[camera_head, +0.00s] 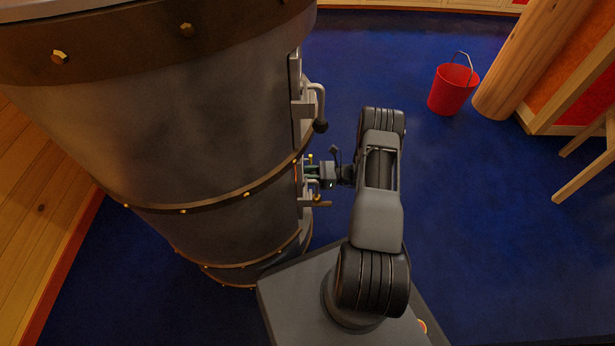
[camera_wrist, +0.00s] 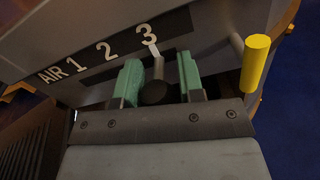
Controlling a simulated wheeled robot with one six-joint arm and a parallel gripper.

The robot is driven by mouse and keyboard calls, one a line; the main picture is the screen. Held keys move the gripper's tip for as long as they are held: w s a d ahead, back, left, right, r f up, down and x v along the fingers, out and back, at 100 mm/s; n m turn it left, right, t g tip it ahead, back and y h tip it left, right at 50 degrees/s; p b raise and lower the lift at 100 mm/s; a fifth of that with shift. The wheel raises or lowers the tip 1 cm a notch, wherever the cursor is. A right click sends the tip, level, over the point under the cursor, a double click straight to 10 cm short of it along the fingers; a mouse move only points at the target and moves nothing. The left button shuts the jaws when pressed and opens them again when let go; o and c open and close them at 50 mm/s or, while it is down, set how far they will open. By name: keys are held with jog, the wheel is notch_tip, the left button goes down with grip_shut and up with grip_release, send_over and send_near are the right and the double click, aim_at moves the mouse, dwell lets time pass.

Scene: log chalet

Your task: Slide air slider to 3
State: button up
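The air slider (camera_wrist: 158,66) is a grey stem with a dark round knob (camera_wrist: 155,93) on the stove's front, and its pointer is at the 3 on the scale in the wrist view. The black scale plate (camera_wrist: 92,60) reads AIR, 1, 2, 3. My gripper (camera_wrist: 160,75) has its two green fingers on either side of the stem and knob. The fingers are apart, with a gap beside the stem; whether one touches the knob is unclear. In the head view, my gripper (camera_head: 314,172) is at the stove front, and the slider is too small to make out there.
The large grey riveted stove (camera_head: 210,120) fills the left. A yellow handle (camera_wrist: 256,63) sticks out just right of my fingers. A red bucket (camera_head: 452,90) stands on open blue floor (camera_head: 470,220).

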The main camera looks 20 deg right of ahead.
jog(key=o, duration=0.4)
jog(key=shift+w+d, duration=0.1)
jog(key=shift+w, duration=0.1)
jog(key=shift+o, duration=0.2)
jog(key=p+v, duration=0.2)
jog(key=v, duration=1.2)
jog(key=shift+p, duration=0.35)
